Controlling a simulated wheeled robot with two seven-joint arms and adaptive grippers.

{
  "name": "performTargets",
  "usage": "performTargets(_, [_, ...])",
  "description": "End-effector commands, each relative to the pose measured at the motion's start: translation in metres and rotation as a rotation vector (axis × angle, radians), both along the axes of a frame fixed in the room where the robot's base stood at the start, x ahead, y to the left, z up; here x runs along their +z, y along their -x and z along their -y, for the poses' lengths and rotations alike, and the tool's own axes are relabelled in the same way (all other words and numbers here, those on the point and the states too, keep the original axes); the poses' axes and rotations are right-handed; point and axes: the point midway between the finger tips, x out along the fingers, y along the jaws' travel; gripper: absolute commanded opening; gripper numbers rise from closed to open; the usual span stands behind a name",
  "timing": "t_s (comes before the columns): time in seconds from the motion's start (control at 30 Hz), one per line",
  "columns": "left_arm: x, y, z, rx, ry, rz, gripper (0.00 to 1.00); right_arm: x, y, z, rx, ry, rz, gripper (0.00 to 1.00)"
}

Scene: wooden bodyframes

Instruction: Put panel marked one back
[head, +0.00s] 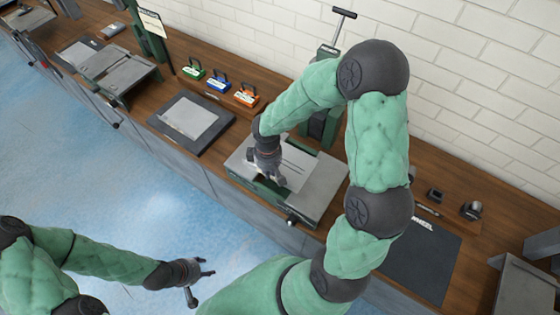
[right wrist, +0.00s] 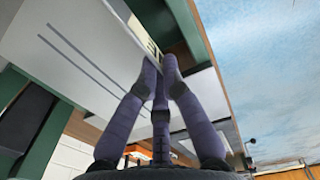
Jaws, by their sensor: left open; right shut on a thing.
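My right gripper (head: 268,180) is over the grey machine bed (head: 318,195) with green parts, in the middle of the bench. In the right wrist view its fingers (right wrist: 162,75) are closed at the edge of a light grey panel (right wrist: 85,55) with two long dark lines. The panel (head: 295,165) also shows beside the gripper in the head view, partly hidden by my arm. A label at the panel's edge is only partly seen, so I cannot read its mark. My left gripper (head: 200,282) is open and empty, away from the bench over the blue floor.
Another grey panel (head: 187,117) lies on a dark mat (head: 215,140) to the left. A dark mat (head: 415,265) lies at right, with small tools behind. A brick wall backs the bench.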

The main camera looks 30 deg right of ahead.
Motion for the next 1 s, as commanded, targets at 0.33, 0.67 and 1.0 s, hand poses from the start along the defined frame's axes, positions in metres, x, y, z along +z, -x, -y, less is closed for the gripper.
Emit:
performTargets(0.33, [0.007,0.000,0.000,0.000,0.000,0.000,0.47,0.010,0.000,0.000,0.000,0.001,0.001,0.00])
performTargets(0.67, [0.013,0.000,0.000,0.000,0.000,0.000,0.47,0.018,-0.001,0.000,0.000,0.001,0.001,0.00])
performTargets(1.0, [0.019,0.000,0.000,0.000,0.000,0.000,0.47,0.027,-0.001,0.000,0.000,0.001,0.001,0.00])
